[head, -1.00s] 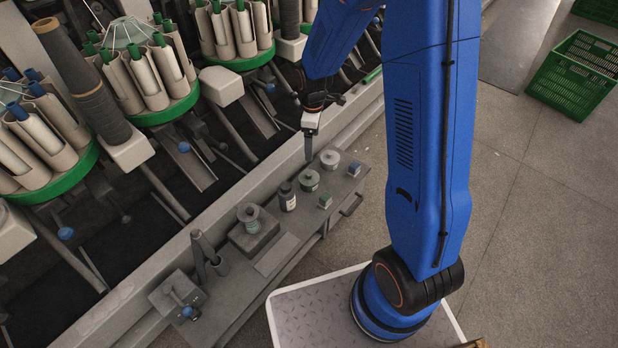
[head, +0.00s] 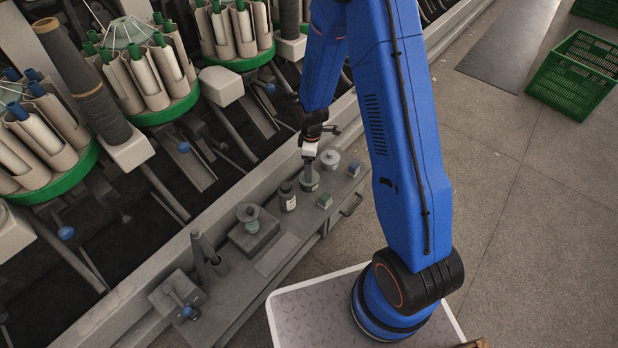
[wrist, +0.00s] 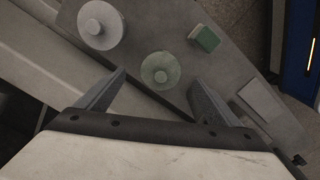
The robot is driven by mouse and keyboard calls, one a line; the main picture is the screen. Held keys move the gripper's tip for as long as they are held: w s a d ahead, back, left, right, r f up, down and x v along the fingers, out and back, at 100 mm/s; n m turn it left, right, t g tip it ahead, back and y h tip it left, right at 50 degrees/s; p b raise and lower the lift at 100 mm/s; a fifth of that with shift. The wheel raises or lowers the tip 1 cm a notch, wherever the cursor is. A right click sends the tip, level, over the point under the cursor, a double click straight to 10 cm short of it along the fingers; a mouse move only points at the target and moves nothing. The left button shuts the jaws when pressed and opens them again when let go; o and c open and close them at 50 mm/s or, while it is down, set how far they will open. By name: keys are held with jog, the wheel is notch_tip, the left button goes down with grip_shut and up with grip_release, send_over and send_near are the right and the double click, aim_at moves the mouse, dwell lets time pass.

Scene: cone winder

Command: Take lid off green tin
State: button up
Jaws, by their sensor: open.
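The green tin (head: 310,186) stands on the grey bench, with my gripper (head: 308,168) directly over it and partly hiding it. In the wrist view I look down on its round pale-green lid (wrist: 160,65) with a small central knob. The lid looks seated on the tin. My gripper (wrist: 158,79) is open, with one finger to each side of the tin and the tin slightly ahead of the fingertips. I see no contact, and the exact height gap cannot be told.
A grey tin (head: 329,160) stands close behind the green one; it also shows in the wrist view (wrist: 101,25). Winder machinery lines the left side. A bare patch of bench (head: 268,268) lies nearer the front.

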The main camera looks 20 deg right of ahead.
aim_at(315, 176)
jog(key=shift+a+f, duration=0.1)
jog(key=shift+f, duration=2.7)
jog(key=c, duration=1.1)
